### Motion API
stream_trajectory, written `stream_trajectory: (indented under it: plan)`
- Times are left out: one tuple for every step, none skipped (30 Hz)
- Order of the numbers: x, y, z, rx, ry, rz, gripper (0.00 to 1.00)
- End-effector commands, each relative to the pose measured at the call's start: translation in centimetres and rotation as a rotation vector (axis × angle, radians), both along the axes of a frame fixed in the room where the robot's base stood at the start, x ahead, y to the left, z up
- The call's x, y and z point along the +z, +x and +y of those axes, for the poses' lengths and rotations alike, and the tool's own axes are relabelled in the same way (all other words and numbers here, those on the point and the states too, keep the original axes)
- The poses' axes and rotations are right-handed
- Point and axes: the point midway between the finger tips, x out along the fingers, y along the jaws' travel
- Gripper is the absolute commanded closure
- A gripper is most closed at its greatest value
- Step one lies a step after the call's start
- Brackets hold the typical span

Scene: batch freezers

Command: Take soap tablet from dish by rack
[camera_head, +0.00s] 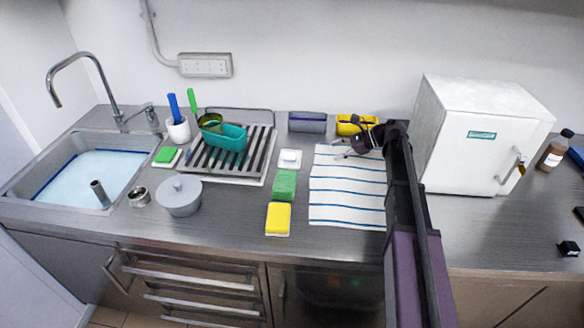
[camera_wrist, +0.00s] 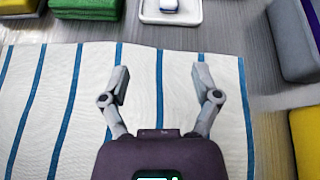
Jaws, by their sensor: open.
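A small square white dish (camera_head: 283,166) stands just right of the dish rack, with a whitish soap tablet (camera_head: 291,155) on it. My gripper (camera_head: 343,148) is over the back of the striped towel, to the right of the dish. In the wrist view my gripper (camera_wrist: 162,72) is open and empty, its two fingers apart above the towel, with the dish ahead of it.
The dish rack (camera_head: 200,165) holds a teal basket (camera_head: 225,137). Green (camera_head: 284,185) and yellow (camera_head: 278,217) blocks stand in front of the dish. The striped towel (camera_head: 340,205) lies right of them. Grey (camera_head: 307,122) and yellow (camera_head: 355,124) items stand by the wall; a white freezer (camera_head: 450,150) is right.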

Motion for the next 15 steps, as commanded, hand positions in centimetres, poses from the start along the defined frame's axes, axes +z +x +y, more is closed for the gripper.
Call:
stream_trajectory:
  plan:
    - [-0.26, 0.87, -0.10, -0.014, 0.025, 0.027, 0.20]
    - [-0.16, 1.08, -0.12, -0.021, 0.037, 0.040, 0.20]
    - [-0.02, 1.30, -0.13, -0.028, 0.050, 0.054, 0.20]
    - [0.05, 1.42, -0.14, -0.032, 0.057, 0.064, 0.20]
    - [0.12, 1.49, -0.15, -0.034, 0.063, 0.070, 0.20]
    - [0.21, 1.56, -0.14, -0.038, 0.068, 0.075, 0.20]
    - [0.25, 1.57, -0.14, -0.039, 0.071, 0.078, 0.20]
    - [0.29, 1.56, -0.13, -0.039, 0.072, 0.079, 0.20]
    - [0.32, 1.55, -0.13, -0.040, 0.072, 0.080, 0.20]
    - [0.34, 1.52, -0.12, -0.040, 0.072, 0.080, 0.20]
    - [0.34, 1.51, -0.10, -0.039, 0.072, 0.079, 0.20]
    - [0.34, 1.50, -0.10, -0.039, 0.071, 0.079, 0.20]
    - [0.33, 1.50, -0.10, -0.039, 0.071, 0.079, 0.20]
    - [0.33, 1.50, -0.10, -0.039, 0.071, 0.079, 0.20]
    - [0.32, 1.50, -0.08, -0.039, 0.071, 0.078, 0.20]
